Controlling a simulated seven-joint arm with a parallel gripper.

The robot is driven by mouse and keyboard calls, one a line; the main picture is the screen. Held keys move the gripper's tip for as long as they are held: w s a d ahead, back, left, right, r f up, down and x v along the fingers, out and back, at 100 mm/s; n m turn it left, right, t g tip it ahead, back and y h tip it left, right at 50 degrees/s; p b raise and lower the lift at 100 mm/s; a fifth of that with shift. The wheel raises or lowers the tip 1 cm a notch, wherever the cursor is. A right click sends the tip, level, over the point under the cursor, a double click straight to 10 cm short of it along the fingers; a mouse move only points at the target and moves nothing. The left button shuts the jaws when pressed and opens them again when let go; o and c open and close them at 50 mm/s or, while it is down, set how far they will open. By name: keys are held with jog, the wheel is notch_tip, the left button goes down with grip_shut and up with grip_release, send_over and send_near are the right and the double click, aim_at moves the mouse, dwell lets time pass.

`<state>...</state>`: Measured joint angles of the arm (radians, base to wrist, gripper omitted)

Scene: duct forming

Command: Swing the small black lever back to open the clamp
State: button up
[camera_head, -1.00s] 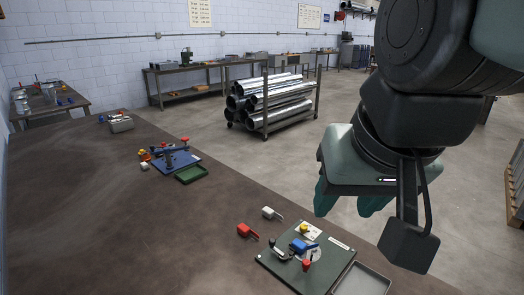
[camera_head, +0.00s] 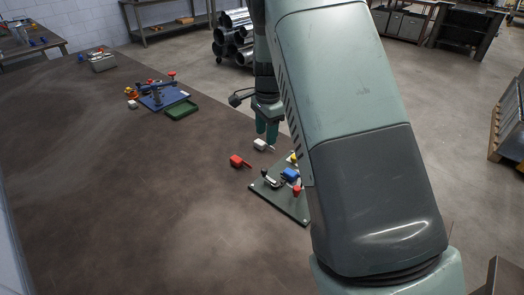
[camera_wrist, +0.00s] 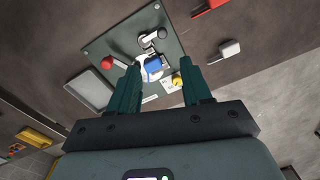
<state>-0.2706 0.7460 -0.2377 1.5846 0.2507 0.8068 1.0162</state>
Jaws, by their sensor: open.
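The dark green plate (camera_head: 283,207) lies on the brown table and also shows in the wrist view (camera_wrist: 100,41). It bears a small clamp with a black-tipped lever (camera_head: 265,171), seen in the wrist view as a black knob on a metal link (camera_wrist: 162,34). Beside the clamp is a blue block (camera_head: 290,174), with a red knob (camera_head: 296,190) and a yellow knob (camera_wrist: 177,80) nearby. My gripper (camera_head: 266,131) is open and empty, above and apart from the plate. Its fingers point towards the plate in the wrist view (camera_wrist: 163,75). My arm hides the plate's right part in the head view.
A red-handled piece (camera_head: 238,161) and a white one (camera_head: 262,145) lie close to the plate. A grey tray (camera_wrist: 90,90) sits beside it. A blue fixture (camera_head: 160,97) and green tray (camera_head: 181,110) stand farther back. The table's left part is clear.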

send_near(264, 169)
jog(key=shift+m, duration=0.4)
notch_tip(264, 169, down, 9)
jog(key=shift+w+r, duration=0.15)
grip_shut()
